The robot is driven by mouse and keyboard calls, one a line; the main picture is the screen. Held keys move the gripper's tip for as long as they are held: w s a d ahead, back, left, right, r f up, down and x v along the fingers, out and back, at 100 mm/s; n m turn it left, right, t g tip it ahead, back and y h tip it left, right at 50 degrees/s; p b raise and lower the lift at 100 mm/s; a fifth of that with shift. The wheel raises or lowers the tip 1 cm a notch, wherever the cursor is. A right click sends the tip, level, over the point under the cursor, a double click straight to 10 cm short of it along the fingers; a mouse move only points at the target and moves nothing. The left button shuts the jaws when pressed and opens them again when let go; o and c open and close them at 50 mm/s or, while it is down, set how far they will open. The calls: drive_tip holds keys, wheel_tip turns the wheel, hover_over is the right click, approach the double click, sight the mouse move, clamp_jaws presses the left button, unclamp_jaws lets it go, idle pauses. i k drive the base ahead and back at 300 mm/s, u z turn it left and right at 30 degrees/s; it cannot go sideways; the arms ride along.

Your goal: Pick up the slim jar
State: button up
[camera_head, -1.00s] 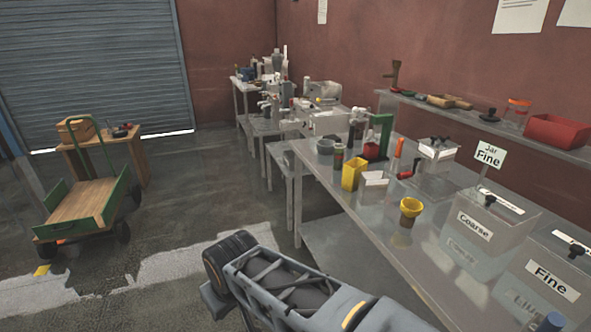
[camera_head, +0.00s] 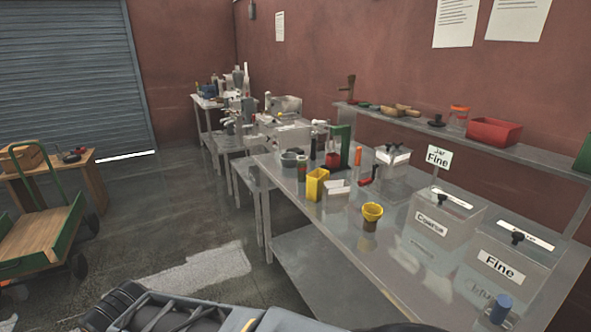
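My gripper is not in view; only part of my arm shows along the bottom edge. I cannot tell for sure which thing is the slim jar. A narrow cylinder with a blue top (camera_head: 501,309) stands at the near right of the steel table (camera_head: 330,228), in front of the Fine bin. A small narrow container (camera_head: 301,169) stands farther back, behind the yellow box. A clear jar with an orange lid (camera_head: 458,117) sits on the wall shelf. A yellow funnel (camera_head: 372,210) sits on a small dark vessel. All are apart from my arm.
The Coarse bin (camera_head: 432,228) and Fine bin (camera_head: 497,266) stand on the table's right, with a Jar Fine sign (camera_head: 438,158) behind. A yellow box (camera_head: 316,185) and green stand (camera_head: 341,145) are farther back. A green cart (camera_head: 40,238) stands left. Floor between is open.

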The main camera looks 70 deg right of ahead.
sight(302, 170)
drive_tip(key=z, duration=0.4)
drive_tip(key=i, duration=2.1)
drive_tip(key=z, duration=1.9)
drive_tip(key=i, duration=1.15)
drive_tip(key=z, duration=1.15)
